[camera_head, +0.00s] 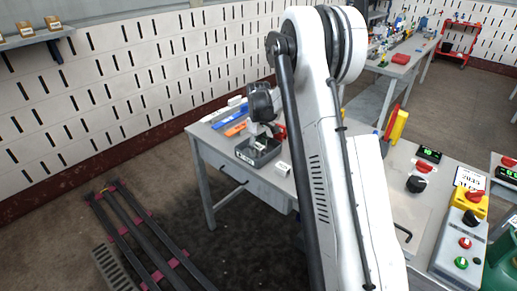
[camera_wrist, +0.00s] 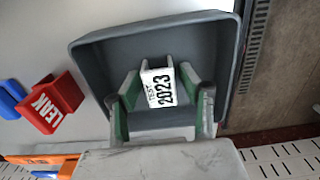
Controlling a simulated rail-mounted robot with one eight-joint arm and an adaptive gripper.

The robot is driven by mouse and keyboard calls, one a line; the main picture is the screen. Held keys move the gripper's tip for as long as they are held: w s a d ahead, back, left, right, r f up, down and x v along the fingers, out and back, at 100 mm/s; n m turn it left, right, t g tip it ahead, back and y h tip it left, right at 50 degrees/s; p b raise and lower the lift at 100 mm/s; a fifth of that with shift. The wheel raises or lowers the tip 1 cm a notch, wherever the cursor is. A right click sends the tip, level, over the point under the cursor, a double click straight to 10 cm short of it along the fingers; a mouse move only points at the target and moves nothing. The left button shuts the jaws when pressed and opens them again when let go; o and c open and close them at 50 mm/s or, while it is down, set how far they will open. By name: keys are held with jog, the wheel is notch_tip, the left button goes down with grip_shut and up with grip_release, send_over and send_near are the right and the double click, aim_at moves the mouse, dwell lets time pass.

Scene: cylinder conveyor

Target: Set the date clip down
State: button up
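The white date clip (camera_wrist: 158,88), marked "TEST 2023", sits between the green-padded fingers of my gripper (camera_wrist: 158,92) in the wrist view. The fingers press on both its sides. Behind it is the inside of a dark grey tray (camera_wrist: 98,60). In the head view the tray (camera_head: 270,160) stands at the left end of the table, with my gripper (camera_head: 259,138) just above or in it. I cannot tell whether the clip touches the tray floor.
A red "LEAK" clip (camera_wrist: 52,103) lies beside the tray. Blue (camera_head: 229,118) and orange (camera_head: 236,129) pieces lie behind it on the table. A small white block (camera_head: 283,168) lies right of the tray, near the front table edge. My arm hides the table's middle.

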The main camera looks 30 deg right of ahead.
aim_at(258, 146)
jog(key=shift+o, duration=0.3)
jog(key=shift+r, duration=0.15)
notch_tip(258, 146, up, 12)
jog(key=p, duration=0.1)
jog(key=s+a+r+m+t, duration=0.1)
jog(key=s+a+r+t, duration=0.1)
jog(key=s+a+r, duration=0.6)
jog(key=s+a+r+m+t, duration=0.1)
jog(key=s+a+r+t, duration=0.15)
jog(key=s+a, duration=0.45)
jog(key=s+a+r+m+t, duration=0.1)
jog(key=s+a+r, duration=0.25)
jog(key=s, duration=0.75)
jog(key=s+a+f+m+t, duration=0.1)
jog(key=s+f, duration=0.3)
jog(key=s, duration=0.6)
jog(key=shift+a+t, duration=0.35)
jog(key=shift+a, duration=0.55)
